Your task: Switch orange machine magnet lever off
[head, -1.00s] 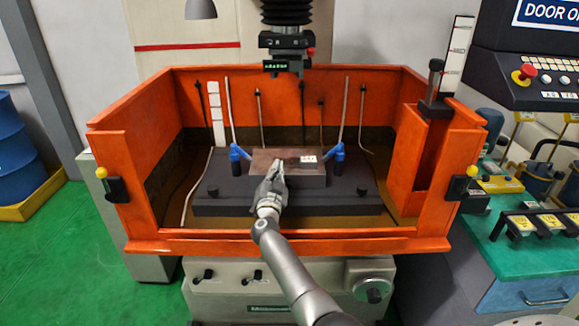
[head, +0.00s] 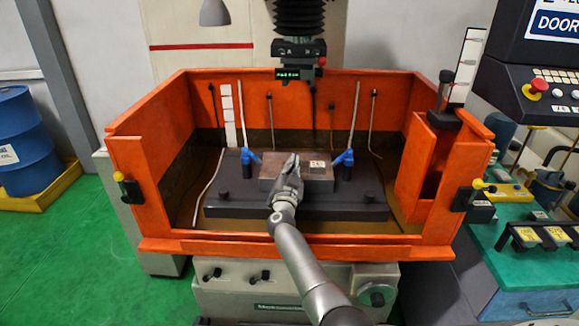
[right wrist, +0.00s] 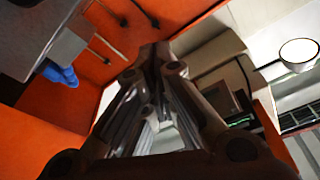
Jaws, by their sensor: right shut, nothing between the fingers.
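The orange machine (head: 155,175) is an open-topped tub with a dark table (head: 240,207) inside. A brown block (head: 318,181) lies on this table between two blue nozzles. Black knobs (head: 369,197) show near the table's front corners; I cannot tell which part is the magnet lever. My right gripper (head: 292,162) is shut and empty, in front of or over the block, hiding part of it. In the right wrist view its fingers (right wrist: 155,55) meet, with a blue nozzle (right wrist: 60,74) at the left. My left gripper is not in view.
The tub's front wall (head: 300,245) runs under my right arm. A black machine head (head: 300,50) hangs above the block. Yellow-knobbed latches (head: 124,184) sit on the front side panels. A control panel (head: 540,90) and a green-topped bench (head: 535,262) stand at the right.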

